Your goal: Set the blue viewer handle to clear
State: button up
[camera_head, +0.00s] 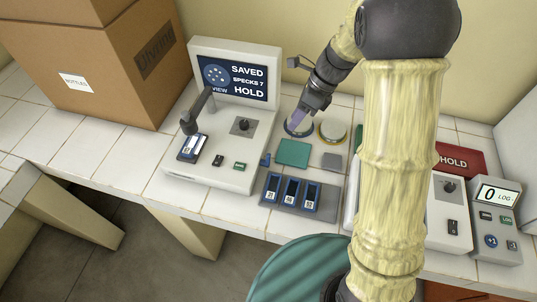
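The viewer (228,151) is a pale console on the left of the tiled counter. Its upright screen (235,80) reads "SAVED", "SPECKS 7", "VIEW" and "HOLD". A small blue part (265,160), perhaps the blue handle, sticks out at the console's right edge. A black knob (243,126) sits on a grey plate on its top.
A dark arm (198,108) stands over a slide on the console. A green pad (293,153) and a grey rack (272,203) with several blue-framed slides lie to the right. A cardboard box (100,60) stands left. My arm hides part of the right-hand devices.

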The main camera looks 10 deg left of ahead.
aim_at(269, 155)
jog(key=shift+f, duration=0.15)
jog(key=x, duration=1.7)
jog(key=shift+w, duration=0.1)
jog(key=shift+c, duration=1.2)
jog(key=shift+a, duration=0.1)
grip_shut()
jog(key=shift+f, duration=0.1)
